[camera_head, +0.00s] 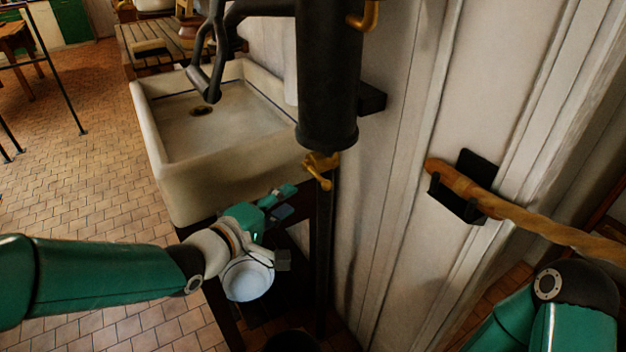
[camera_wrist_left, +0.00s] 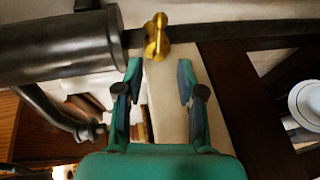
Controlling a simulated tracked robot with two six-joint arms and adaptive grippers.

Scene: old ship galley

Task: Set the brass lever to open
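The brass lever (camera_head: 320,170) is a small brass tap piece at the lower end of a black upright cylinder (camera_head: 328,90). In the left wrist view the brass lever (camera_wrist_left: 157,38) sits just beyond the fingertips, at the end of the cylinder (camera_wrist_left: 60,48). My left gripper (camera_head: 284,200) is below and left of the lever in the head view, beside the sink's front corner. In the left wrist view my left gripper (camera_wrist_left: 159,78) is open, with nothing between its fingers and the lever apart from them. My right arm shows at the lower right, but its gripper is out of view.
A pale sink (camera_head: 230,190) stands left of the cylinder, with a black pump handle (camera_head: 205,75) above it. A white bowl (camera_head: 248,280) is below my left wrist. A wooden pole (camera_head: 530,218) rests in a black wall bracket (camera_head: 478,165) at right.

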